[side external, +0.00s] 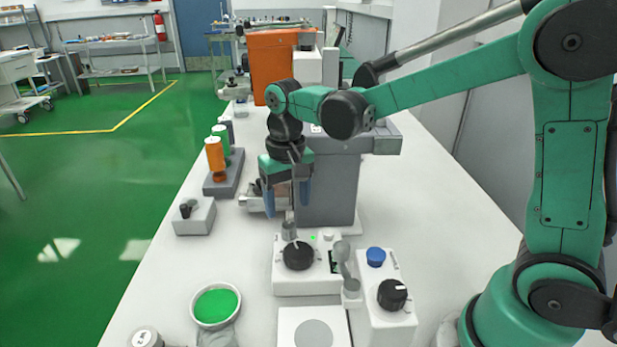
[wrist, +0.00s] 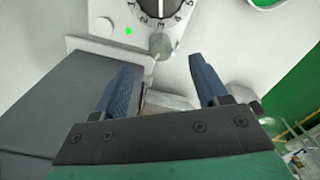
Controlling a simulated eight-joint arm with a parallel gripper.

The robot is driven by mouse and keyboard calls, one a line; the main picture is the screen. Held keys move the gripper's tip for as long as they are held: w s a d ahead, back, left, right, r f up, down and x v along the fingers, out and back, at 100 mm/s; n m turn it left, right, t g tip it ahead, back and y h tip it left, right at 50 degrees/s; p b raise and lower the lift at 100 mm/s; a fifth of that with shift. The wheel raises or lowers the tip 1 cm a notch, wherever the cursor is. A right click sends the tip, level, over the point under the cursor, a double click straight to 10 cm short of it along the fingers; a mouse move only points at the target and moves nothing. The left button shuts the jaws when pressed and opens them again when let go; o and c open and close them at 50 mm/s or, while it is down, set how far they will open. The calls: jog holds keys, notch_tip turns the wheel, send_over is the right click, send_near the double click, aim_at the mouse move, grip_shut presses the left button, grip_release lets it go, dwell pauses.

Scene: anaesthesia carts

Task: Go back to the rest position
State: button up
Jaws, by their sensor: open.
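My gripper (side external: 287,196) hangs from the green arm above the white worktop, pointing down, behind the white control box with the black dial (side external: 298,255). Its two blue fingers are apart with nothing between them; they also show in the wrist view (wrist: 165,90). A small grey knob or post (side external: 289,228) on the box's far edge stands just in front of the fingers in the side view. In the wrist view this knob (wrist: 160,45) lies beyond the gap between the fingertips. I cannot tell whether anything touches the fingers.
A grey block (side external: 328,190) stands close beside my gripper, under the arm. A second white box with a blue button (side external: 376,257) and a green-filled dish (side external: 215,305) are nearer the camera. An orange cabinet (side external: 270,62) is behind.

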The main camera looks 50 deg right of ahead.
jog(key=s+d+r+n+t, duration=0.1)
jog(key=s+r+n+t, duration=0.2)
jog(key=s+t, duration=0.4)
jog(key=shift+s+d+r+n, duration=0.3)
jog(key=shift+s+d, duration=0.1)
jog(key=shift+s, duration=0.2)
